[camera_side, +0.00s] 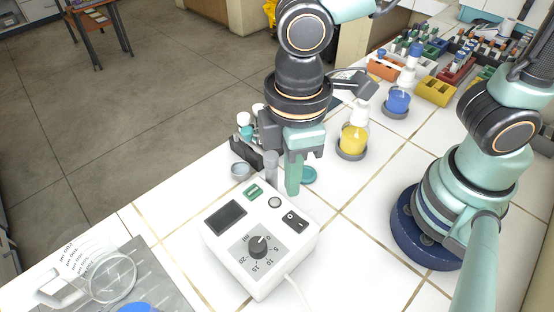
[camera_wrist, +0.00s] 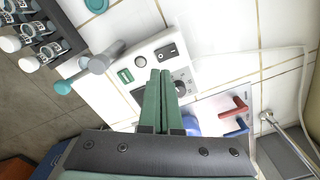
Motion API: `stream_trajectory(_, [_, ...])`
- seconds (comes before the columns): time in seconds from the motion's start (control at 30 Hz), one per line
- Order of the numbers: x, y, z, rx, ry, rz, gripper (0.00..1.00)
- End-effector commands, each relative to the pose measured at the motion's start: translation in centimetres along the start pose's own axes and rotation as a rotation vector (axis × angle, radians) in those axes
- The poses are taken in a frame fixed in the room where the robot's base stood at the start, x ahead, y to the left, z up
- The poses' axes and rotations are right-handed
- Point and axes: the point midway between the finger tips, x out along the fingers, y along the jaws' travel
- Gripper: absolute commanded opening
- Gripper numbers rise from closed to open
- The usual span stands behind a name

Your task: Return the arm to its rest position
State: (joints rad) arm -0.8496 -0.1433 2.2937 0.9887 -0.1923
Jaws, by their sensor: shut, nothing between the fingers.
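My gripper (camera_side: 293,188) points down just behind the white control box (camera_side: 290,262), its green fingers together and empty. In the wrist view the fingers (camera_wrist: 160,74) lie side by side, with no object between them. The box also shows in the wrist view (camera_wrist: 148,52), partly hidden behind the fingers. It has a black dial (camera_side: 258,246), a dark display and a switch. Whether the fingertips touch anything is not clear.
A tube rack (camera_side: 240,152) and a grey post (camera_side: 271,165) stand close left of my gripper. A yellow flask (camera_side: 354,138) and a blue flask (camera_side: 397,100) stand to the right. A beaker (camera_side: 112,278) is at lower left. Tiles right of the box are clear.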

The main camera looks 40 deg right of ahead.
Motion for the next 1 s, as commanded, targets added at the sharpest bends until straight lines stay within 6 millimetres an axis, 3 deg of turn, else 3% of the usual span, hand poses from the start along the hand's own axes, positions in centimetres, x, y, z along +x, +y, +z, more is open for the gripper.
stream_trajectory(0.13, [-1.0, 2.5, 0.6, 0.104, 0.048, 0.011, 0.0])
stream_trajectory(0.27, [-2.9, 7.0, 2.3, 0.305, 0.14, 0.043, 0.0])
stream_trajectory(0.4, [-5.1, 12.1, 5.5, 0.555, 0.25, 0.099, 0.0])
stream_trajectory(0.6, [-7.5, 17.0, 10.9, 0.854, 0.376, 0.192, 0.0])
stream_trajectory(0.8, [-8.6, 18.8, 14.0, 1.003, 0.437, 0.25, 0.0])
stream_trajectory(1.0, [-8.7, 19.0, 14.4, 1.021, 0.444, 0.257, 0.0])
